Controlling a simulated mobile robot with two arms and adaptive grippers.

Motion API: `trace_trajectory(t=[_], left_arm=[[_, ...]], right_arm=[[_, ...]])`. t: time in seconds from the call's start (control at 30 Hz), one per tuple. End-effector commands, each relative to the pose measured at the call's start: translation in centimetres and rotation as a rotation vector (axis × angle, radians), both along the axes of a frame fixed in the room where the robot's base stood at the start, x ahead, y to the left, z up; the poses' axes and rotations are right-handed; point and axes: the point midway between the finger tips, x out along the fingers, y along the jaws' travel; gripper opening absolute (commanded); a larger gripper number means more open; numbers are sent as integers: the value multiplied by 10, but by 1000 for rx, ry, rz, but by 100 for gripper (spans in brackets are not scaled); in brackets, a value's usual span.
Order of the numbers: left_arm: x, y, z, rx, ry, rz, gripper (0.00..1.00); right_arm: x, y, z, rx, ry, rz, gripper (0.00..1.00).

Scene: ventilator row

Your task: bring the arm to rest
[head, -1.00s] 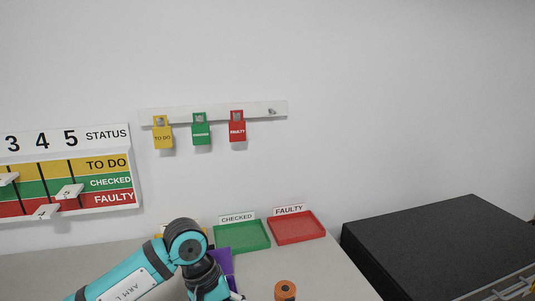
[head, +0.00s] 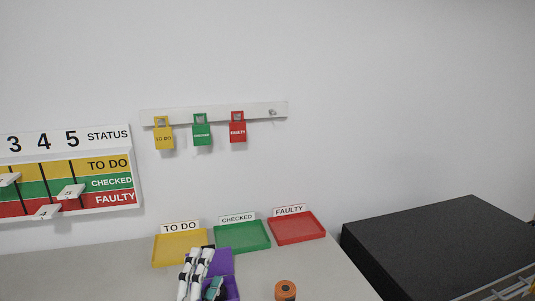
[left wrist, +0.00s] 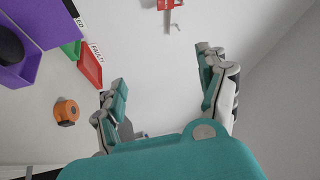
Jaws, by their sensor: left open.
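My left gripper (head: 205,272) shows at the bottom of the head view, in front of a purple bin (head: 225,262) and partly covering it. In the left wrist view the left gripper (left wrist: 160,68) has its two fingers wide apart, with only pale wall between them. It holds nothing. The rest of the left arm is out of the head view. My right gripper is in neither view.
Yellow (head: 180,248), green (head: 243,237) and red (head: 297,228) trays line the table's back. An orange roll (head: 285,290) stands right of the bin. A black box-like surface (head: 430,240) lies right. Tags hang from a wall rail (head: 255,110); a status board (head: 108,168) is left.

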Motion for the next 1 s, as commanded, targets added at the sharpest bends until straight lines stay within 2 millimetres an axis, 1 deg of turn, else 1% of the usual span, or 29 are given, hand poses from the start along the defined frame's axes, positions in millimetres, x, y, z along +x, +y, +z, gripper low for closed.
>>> trace_trajectory(t=[0.03, 0.07, 0.1, 0.17, 0.2, 0.27, 0.3, 0.33, 0.37, 0.4, 0.47, 0.5, 0.63, 0.8, 0.87, 1.0], left_arm=[[-6, 21, -32, -129, 154, 57, 75], [-11, 32, -52, -208, 243, 94, 75], [-20, 46, -78, -305, 361, 145, 75], [-39, 63, -116, -445, 529, 223, 75], [-55, 72, -139, -528, 632, 275, 75], [-80, 81, -169, -635, 770, 350, 75], [-96, 85, -186, -695, 849, 396, 75], [-108, 87, -197, -735, 905, 428, 75], [-119, 89, -205, -770, 951, 458, 75], [-134, 90, -216, -813, 1011, 497, 75], [-155, 92, -230, -867, 1092, 551, 75], [-169, 92, -238, -900, 1143, 586, 75], [-211, 92, -256, -986, 1286, 692, 75], [-264, 90, -271, -1071, 1449, 827, 75], [-254, 89, -290, -1063, 1446, 823, 75], [-246, 88, -329, -1053, 1458, 830, 75]], right_arm=[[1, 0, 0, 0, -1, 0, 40], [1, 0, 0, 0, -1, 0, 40], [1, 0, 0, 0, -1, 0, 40], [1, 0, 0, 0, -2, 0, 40], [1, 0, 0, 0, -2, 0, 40], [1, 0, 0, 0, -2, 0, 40], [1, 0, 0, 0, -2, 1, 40], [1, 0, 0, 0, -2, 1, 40], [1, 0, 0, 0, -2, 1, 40], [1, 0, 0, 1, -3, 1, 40], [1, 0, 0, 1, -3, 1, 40], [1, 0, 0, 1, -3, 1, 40], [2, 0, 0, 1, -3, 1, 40], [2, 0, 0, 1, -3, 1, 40], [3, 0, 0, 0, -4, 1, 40], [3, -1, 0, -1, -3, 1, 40]])
